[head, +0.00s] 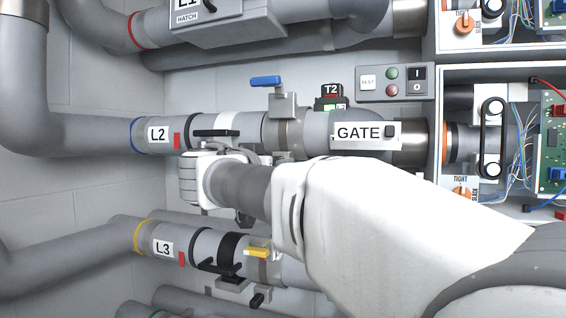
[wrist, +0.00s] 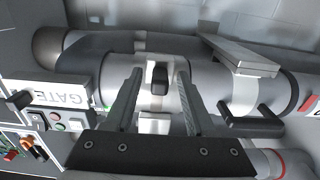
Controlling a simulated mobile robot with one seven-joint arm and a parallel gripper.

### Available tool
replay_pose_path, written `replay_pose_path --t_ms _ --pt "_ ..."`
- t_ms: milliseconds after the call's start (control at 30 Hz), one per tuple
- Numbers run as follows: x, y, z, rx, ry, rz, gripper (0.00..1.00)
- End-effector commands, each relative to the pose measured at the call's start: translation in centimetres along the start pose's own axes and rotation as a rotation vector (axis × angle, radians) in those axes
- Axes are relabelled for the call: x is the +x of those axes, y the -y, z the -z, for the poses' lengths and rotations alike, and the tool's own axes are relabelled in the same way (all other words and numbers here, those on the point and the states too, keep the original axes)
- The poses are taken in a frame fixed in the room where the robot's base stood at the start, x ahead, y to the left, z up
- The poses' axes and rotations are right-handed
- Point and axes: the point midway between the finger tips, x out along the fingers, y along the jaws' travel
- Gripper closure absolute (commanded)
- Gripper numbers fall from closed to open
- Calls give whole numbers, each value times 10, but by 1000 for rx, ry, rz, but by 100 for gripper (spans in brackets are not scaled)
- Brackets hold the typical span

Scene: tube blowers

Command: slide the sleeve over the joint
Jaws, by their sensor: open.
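On the L2 pipe (head: 180,134) in the head view, a pale band (head: 228,124) circles the tube, with a dark handle (head: 215,133) in front of it. This looks like the sleeve; the exact joint is hard to tell. In the wrist view the pale band (wrist: 243,98) and dark handle (wrist: 252,122) are right of my gripper (wrist: 157,72). My gripper is open and empty, its fingers on either side of a small dark knob (wrist: 159,80) on the pipe. Whether they touch it is unclear. In the head view my arm hides the fingertips.
The L3 pipe (head: 165,245) runs below, with a black band (head: 231,248) and yellow lever (head: 257,252). A button panel (head: 394,84) is on the wall above.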

Motion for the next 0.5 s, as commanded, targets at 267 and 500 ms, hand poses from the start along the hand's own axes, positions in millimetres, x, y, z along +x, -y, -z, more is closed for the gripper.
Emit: replay_pose_path --t_ms 267,500 --pt "0 0 0 0 0 0 88" --pt "0 0 0 1 0 0 100"
